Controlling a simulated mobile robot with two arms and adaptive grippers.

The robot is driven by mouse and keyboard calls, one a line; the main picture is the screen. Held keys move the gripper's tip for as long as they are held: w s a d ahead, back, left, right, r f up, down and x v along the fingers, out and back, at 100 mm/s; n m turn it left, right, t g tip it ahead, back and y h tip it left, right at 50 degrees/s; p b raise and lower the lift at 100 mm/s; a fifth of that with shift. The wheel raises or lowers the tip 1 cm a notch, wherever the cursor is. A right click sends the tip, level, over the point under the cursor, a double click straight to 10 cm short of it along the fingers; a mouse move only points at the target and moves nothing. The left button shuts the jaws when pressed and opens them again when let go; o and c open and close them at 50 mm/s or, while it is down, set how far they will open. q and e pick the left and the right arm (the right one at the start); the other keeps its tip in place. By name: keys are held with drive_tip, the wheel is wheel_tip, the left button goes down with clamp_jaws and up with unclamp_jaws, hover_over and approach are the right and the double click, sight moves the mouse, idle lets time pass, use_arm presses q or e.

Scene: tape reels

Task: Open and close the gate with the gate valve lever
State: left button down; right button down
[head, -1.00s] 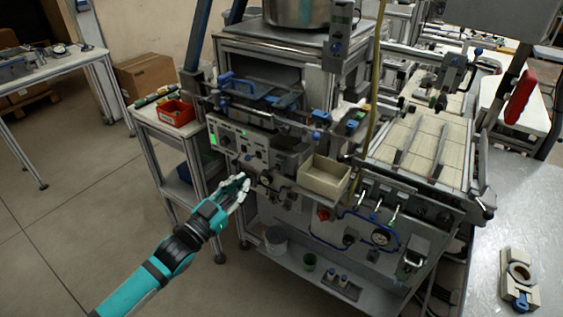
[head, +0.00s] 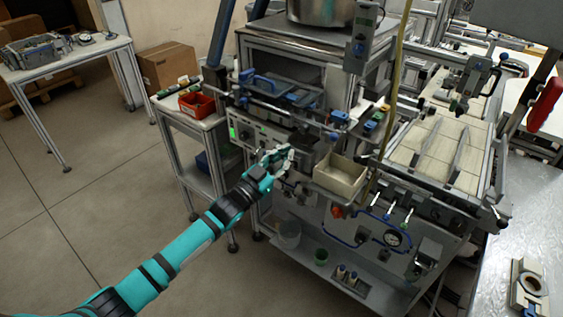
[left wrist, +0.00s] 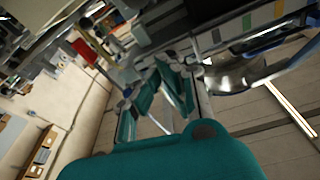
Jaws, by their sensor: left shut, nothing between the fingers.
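My left gripper (head: 284,158) is shut and empty in front of the machine's control panel (head: 250,131), left of the cream bin. In the left wrist view the gripper fingers (left wrist: 165,90) show beyond my teal wrist, near blurred metal machine parts. Several small levers with pale handles (head: 385,210) stand on the machine's lower front, right of and below my left gripper. I cannot tell which part is the gate valve lever, and no gate can be made out clearly. My right gripper is not in view.
A cream bin (head: 341,176) sticks out from the machine front, close to the right of my left gripper. A gauge (head: 393,238) and blue tubing lie below it. A side table with a red bin (head: 196,103) stands left. The floor at front left is clear.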

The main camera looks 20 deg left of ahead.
use_arm(q)
drive_tip(key=shift+s+a+f+p, duration=0.15)
drive_tip(key=shift+a+f, duration=0.1)
drive_tip(key=shift+f, duration=0.75)
drive_tip(key=shift+a+f+p, duration=0.15)
drive_tip(key=shift+a+f, duration=0.05)
drive_tip(key=shift+f, duration=0.75)
